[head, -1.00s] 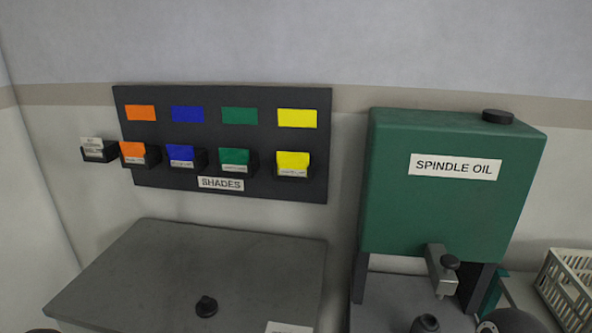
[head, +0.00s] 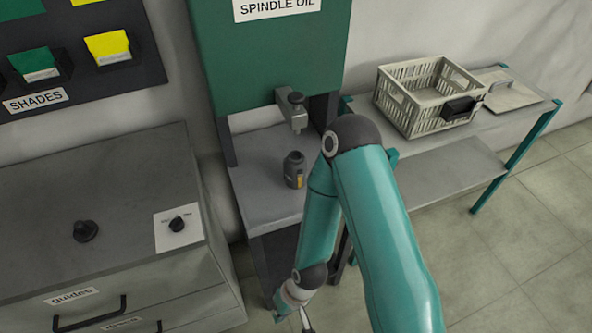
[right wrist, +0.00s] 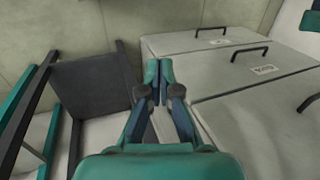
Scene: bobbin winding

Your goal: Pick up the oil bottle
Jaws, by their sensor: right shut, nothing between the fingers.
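The oil bottle (head: 294,169) is small and dark grey, with a yellow patch on its side. It stands upright on the grey shelf (head: 262,205) of the oil stand, below the spout (head: 293,108) of the green spindle oil tank (head: 268,55). My right gripper (head: 306,322) is at the bottom edge of the head view, below and in front of the bottle, apart from it and partly cut off. In the right wrist view, its fingers (right wrist: 158,82) are together and empty. The bottle does not show there. My left gripper is in neither view.
A grey drawer cabinet (head: 95,180) with knobs and handles stands to the left of the stand. To the right, a teal-legged table (head: 480,118) carries a pale crate (head: 420,92). My right arm passes close to the stand's right side. Open floor lies at lower right.

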